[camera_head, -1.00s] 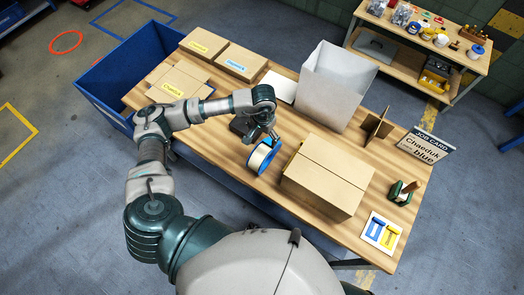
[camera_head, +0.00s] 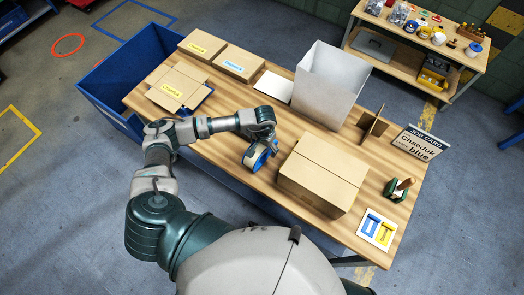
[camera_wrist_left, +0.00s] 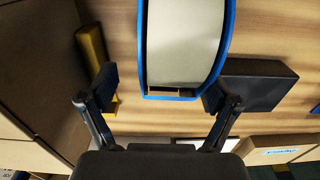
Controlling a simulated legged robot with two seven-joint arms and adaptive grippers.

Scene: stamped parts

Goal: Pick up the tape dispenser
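The tape dispenser (camera_head: 259,156) is a round blue-rimmed body with a pale inside face, standing on the wooden table left of the large closed carton. In the left wrist view the blue-rimmed dispenser (camera_wrist_left: 186,45) fills the upper middle. My left gripper (camera_head: 265,143) is over its upper part, and the arm and fingers partly cover it. In the wrist view the left gripper's fingers (camera_wrist_left: 160,92) are spread, the left one clear of the dispenser and the right one close to its edge. Contact cannot be told. My right gripper is not in view.
The closed carton (camera_head: 322,175) stands close right of the dispenser. A yellow object (camera_wrist_left: 91,48) lies beside the carton, and a dark block (camera_wrist_left: 262,84) is at the dispenser's right. A grey bin (camera_head: 325,88), job card (camera_head: 421,146) and picture card (camera_head: 377,229) are also on the table.

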